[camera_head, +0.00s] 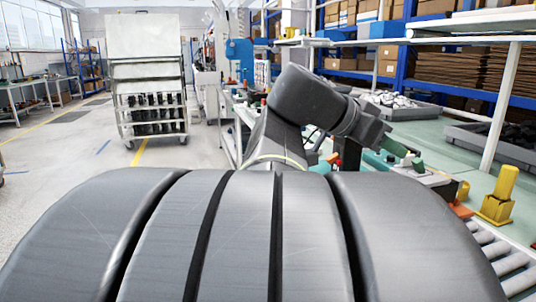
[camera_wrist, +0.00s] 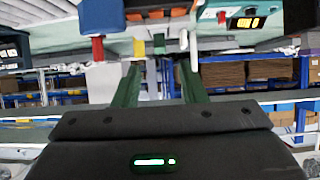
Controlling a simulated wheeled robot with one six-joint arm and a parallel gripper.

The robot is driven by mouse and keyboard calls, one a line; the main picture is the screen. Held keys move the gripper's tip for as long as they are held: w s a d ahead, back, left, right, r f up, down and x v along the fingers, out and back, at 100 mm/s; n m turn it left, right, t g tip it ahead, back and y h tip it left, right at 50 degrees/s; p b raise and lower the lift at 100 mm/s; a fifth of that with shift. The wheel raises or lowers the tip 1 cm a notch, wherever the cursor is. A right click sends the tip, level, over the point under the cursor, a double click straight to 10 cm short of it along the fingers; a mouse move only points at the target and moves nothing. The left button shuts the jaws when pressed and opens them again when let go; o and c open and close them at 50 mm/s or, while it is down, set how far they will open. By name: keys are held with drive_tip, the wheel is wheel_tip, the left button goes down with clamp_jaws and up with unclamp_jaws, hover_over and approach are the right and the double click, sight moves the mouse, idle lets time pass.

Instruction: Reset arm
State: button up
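My arm (camera_head: 310,103) reaches out over the workbench at the right in the head view, its dark links bent to the right. My gripper (camera_wrist: 160,68) shows two green fingers set apart in the wrist view, with nothing visibly held between them. In the head view my gripper (camera_head: 409,157) is small and partly hidden by the wrist, above the bench. The wrist view appears upside down. A dark blue block (camera_wrist: 101,16) and a red part (camera_wrist: 98,48) are near the left finger in that picture, apart from it. A lit display (camera_wrist: 246,22) is at upper right.
A yellow fixture (camera_head: 498,195) stands beside a roller conveyor (camera_head: 505,262) at the right. Grey trays (camera_head: 405,110) lie on the green bench top, with box shelves (camera_head: 455,70) behind. A white trolley (camera_head: 147,60) stands on open floor at the left.

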sight(421, 162)
drive_tip(key=b+x, duration=0.1)
drive_tip(key=x, duration=0.7)
drive_tip(key=shift+d+f+b, duration=0.15)
drive_tip(key=shift+f+b, duration=0.1)
drive_tip(key=shift+b, duration=0.05)
drive_tip(key=shift+w+d+r+p, duration=0.1)
drive_tip(key=shift+d+r+p, duration=0.1)
drive_tip(key=shift+r+p, duration=0.3)
drive_tip(key=shift+y+p, duration=0.3)
drive_tip(key=shift+p, duration=0.7)
drive_tip(key=shift+d+p, duration=0.1)
drive_tip(key=shift+p, duration=0.35)
drive_tip(key=y+p, duration=0.1)
drive_tip(key=p, duration=0.3)
drive_tip(key=d+g+y+p, duration=0.1)
drive_tip(key=p, duration=0.3)
drive_tip(key=r+y+p, duration=0.1)
drive_tip(key=p, duration=0.3)
drive_tip(key=shift+w+d+y+p, duration=0.25)
drive_tip(key=shift+d+y+p, duration=0.1)
drive_tip(key=shift+y+p, duration=0.05)
drive_tip(key=y+p, duration=0.1)
drive_tip(key=p, duration=0.2)
drive_tip(key=shift+w+d+g, duration=0.1)
drive_tip(key=shift+d+g, duration=0.2)
